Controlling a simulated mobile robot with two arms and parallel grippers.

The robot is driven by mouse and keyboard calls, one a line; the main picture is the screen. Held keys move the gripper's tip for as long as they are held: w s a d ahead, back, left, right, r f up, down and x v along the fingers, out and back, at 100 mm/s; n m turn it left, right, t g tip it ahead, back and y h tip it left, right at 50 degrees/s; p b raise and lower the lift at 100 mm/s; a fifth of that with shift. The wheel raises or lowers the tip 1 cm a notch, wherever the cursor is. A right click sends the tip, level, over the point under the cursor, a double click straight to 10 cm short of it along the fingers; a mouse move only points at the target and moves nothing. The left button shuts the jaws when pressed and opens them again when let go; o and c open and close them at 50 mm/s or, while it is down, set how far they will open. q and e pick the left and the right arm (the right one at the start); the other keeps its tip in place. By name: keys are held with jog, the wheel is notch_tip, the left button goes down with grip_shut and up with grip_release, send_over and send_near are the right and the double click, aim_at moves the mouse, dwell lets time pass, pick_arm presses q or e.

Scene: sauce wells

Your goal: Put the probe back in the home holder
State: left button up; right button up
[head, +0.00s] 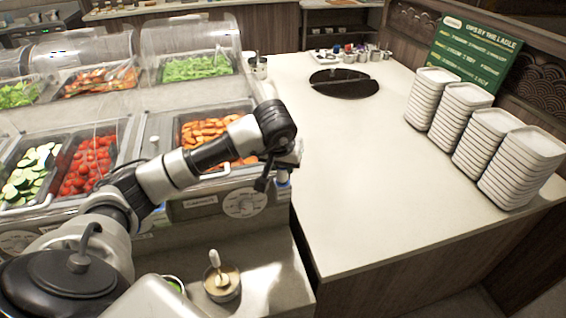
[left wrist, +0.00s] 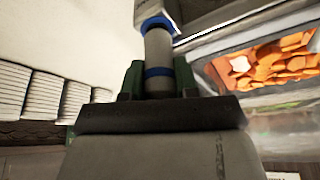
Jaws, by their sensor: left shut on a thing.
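My left gripper (head: 284,172) is at the front right corner of the salad bar, beside the counter's left edge. In the left wrist view its green fingers (left wrist: 158,82) are shut on the probe (left wrist: 158,52), a grey cylinder with blue bands. In the head view only a small white and blue part of the probe (head: 282,178) shows below the gripper. In the left wrist view the probe's far end meets a pale block (left wrist: 152,10); I cannot tell whether this is the home holder or whether the probe is seated. My right gripper is not in view.
The salad bar (head: 160,128) with food pans and clear covers fills the left. The counter (head: 345,190) is mostly clear, with stacks of white plates (head: 490,140) at its right and a dark round inset (head: 344,84) at the back. A small pot (head: 222,285) stands on the lower ledge.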

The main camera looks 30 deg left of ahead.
pick_arm(q)
jog(key=o, duration=1)
jog(key=b+v, duration=0.2)
jog(key=v, duration=0.8)
jog(key=shift+s+r, duration=0.15)
jog(key=shift+r, duration=0.25)
